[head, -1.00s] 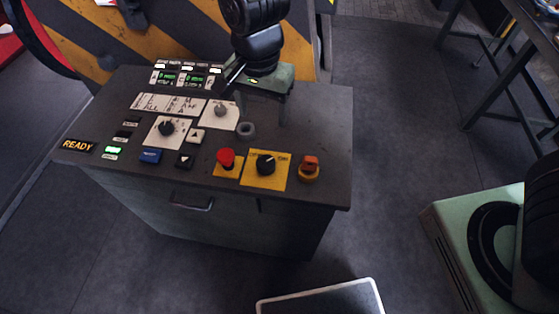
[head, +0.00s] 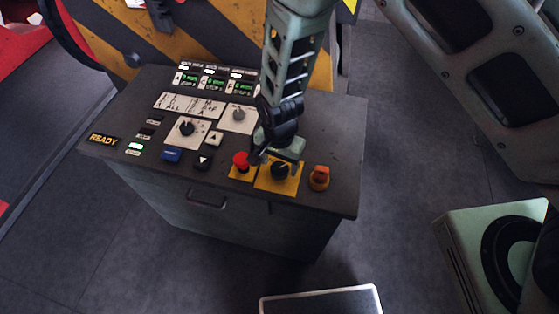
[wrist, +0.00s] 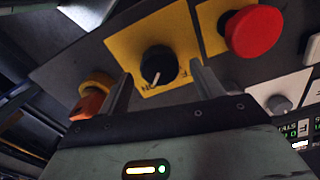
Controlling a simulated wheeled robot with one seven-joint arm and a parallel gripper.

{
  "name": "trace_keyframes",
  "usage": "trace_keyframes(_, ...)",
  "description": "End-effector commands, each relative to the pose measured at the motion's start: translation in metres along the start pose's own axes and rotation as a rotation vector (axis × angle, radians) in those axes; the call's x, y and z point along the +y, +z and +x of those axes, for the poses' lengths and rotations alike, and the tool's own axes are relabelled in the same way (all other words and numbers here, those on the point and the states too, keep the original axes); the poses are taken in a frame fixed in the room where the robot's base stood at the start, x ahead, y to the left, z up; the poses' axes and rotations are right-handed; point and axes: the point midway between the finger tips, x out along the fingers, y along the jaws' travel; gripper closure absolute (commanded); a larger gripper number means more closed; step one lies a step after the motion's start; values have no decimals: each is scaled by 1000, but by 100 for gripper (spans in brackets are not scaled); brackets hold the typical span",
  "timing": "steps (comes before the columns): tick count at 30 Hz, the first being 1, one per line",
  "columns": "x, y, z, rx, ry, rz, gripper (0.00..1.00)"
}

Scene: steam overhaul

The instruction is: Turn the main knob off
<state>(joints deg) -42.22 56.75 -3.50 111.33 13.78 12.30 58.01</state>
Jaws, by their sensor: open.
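The main knob, a black rotary knob (head: 279,171) on a yellow plate (head: 291,186), sits near the front right of the control console. In the wrist view the black knob (wrist: 158,64) shows a white pointer mark aimed toward my gripper's side of the yellow plate (wrist: 184,22). My gripper (head: 276,161) is open just above the knob. In the wrist view its two fingers (wrist: 161,80) stand on either side of the knob, empty; I cannot tell whether they touch it.
A red mushroom button (head: 241,158) is close on the left of the knob, and an orange knob (head: 319,177) on the right. Other knobs, buttons and small green displays (head: 214,84) fill the console (head: 340,150).

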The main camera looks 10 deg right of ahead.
Motion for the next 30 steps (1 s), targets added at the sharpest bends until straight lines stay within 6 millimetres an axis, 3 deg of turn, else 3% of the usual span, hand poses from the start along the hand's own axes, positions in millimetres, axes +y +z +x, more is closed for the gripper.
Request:
trace_keyframes(6, 0, 0, 12, 0, 0, 1, 34)
trace_keyframes(14, 0, 0, 14, 0, 0, 0, 34)
trace_keyframes(19, 0, 0, 14, 0, 0, 0, 75)
trace_keyframes(20, 0, 0, 14, 0, 0, 0, 79)
trace_keyframes(30, 0, 0, 14, 0, 0, -36, 78)
